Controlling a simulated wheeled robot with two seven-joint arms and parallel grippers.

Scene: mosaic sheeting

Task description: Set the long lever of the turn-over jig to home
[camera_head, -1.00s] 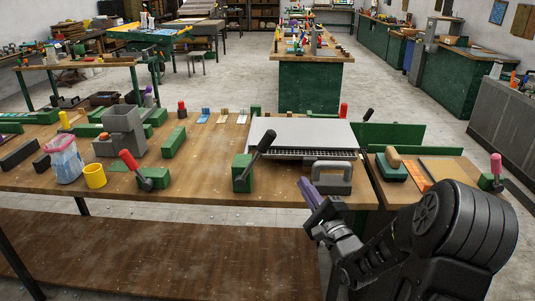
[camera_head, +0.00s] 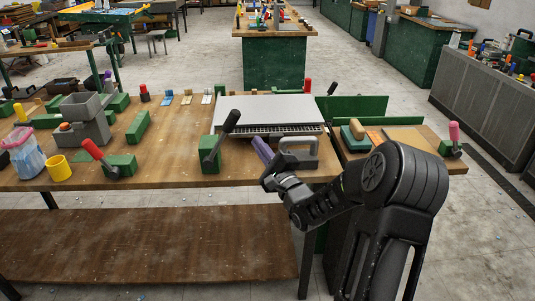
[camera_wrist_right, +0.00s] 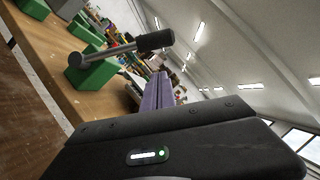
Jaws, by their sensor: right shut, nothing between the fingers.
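A long lever (camera_head: 220,137) with a black grip and metal rod is pivoted on the side of a green block (camera_head: 210,156) at the bench's front edge. It leans up and to the right. In the right wrist view the lever (camera_wrist_right: 120,49) and its green block (camera_wrist_right: 92,72) are at upper left. My right gripper (camera_head: 261,150) has purple fingers, shut and empty, to the right of the lever and apart from it. The purple fingers (camera_wrist_right: 158,92) also show in the wrist view. My left gripper is not in view.
A pale flat plate (camera_head: 268,108) over a dark grid lies behind the lever. A grey handled piece (camera_head: 298,153) is just right of my fingers. A red-handled lever (camera_head: 96,152) on a green block and a yellow cup (camera_head: 59,168) stand to the left.

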